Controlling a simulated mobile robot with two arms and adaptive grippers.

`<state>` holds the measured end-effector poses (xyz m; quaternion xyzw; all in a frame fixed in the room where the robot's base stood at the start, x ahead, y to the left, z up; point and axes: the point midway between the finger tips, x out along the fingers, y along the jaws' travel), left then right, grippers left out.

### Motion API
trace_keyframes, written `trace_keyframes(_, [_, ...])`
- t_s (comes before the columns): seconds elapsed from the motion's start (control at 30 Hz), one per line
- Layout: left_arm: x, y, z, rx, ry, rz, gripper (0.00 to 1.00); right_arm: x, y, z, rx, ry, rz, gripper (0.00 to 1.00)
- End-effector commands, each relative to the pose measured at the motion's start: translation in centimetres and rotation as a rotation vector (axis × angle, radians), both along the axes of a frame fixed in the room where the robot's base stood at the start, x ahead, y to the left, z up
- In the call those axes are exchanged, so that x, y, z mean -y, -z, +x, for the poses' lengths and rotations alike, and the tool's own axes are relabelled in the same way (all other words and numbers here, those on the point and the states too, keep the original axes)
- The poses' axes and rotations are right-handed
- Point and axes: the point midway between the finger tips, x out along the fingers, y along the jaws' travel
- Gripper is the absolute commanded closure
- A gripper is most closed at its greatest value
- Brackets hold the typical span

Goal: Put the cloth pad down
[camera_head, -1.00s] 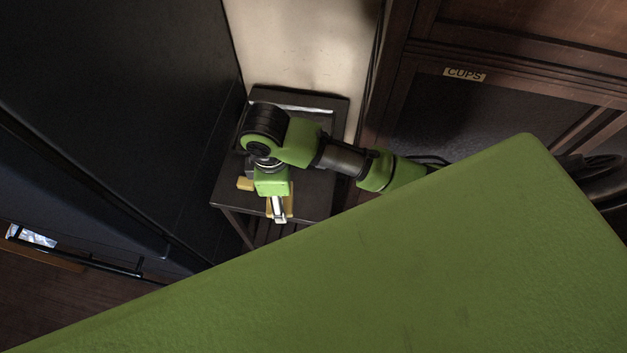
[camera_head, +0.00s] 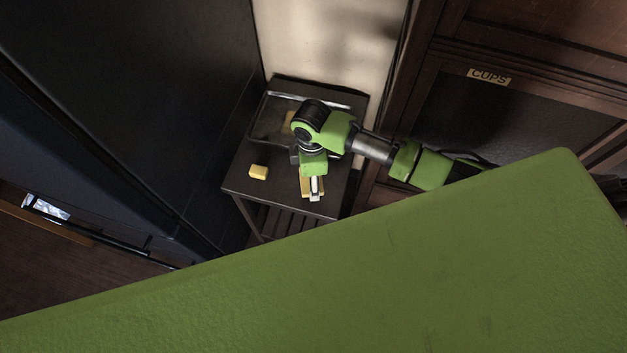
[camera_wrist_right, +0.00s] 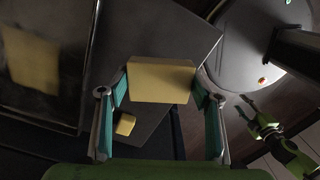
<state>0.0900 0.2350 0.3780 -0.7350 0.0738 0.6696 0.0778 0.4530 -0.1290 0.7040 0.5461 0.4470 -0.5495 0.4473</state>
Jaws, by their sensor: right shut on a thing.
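The cloth pad, a pale yellow block-like piece (camera_wrist_right: 161,82), sits between the two fingers of my right gripper (camera_wrist_right: 160,95) in the right wrist view. My right gripper is shut on it. In the head view my right gripper (camera_head: 313,190) points down over the front right of a small dark table (camera_head: 240,180), and the pad's edges (camera_head: 305,188) show beside the fingers. I cannot tell whether the pad touches the tabletop.
A smaller-looking yellow block (camera_head: 259,172) lies on the table left of the gripper. A dark shiny tray (camera_head: 267,125) with a tan patch is at the back. A tall black cabinet (camera_head: 130,90) stands left, and a wooden cabinet marked CUPS (camera_head: 489,76) right.

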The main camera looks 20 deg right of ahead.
Motion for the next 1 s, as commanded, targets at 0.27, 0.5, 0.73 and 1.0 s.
trace_keyframes(0.27, [0.0, 0.2, 0.0, 0.0, 0.0, 0.0, 0.6, 0.5, 2.6, 0.8, -0.003, 0.0, -0.001, 0.62])
trace_keyframes(0.5, [0.0, 0.3, 0.0, -0.001, 0.0, 0.0, 0.6, 0.5, 4.3, 0.9, 0.001, 0.0, 0.0, 0.62])
trace_keyframes(0.73, [0.0, 0.4, 0.0, -0.001, 0.0, 0.0, 0.6, 0.5, 4.4, 0.8, 0.0, 0.0, -0.001, 0.62])
trace_keyframes(1.0, [0.0, 0.4, -0.1, -0.001, 0.0, 0.0, 0.6, 0.5, 4.6, 0.8, 0.0, 0.0, -0.001, 0.25])
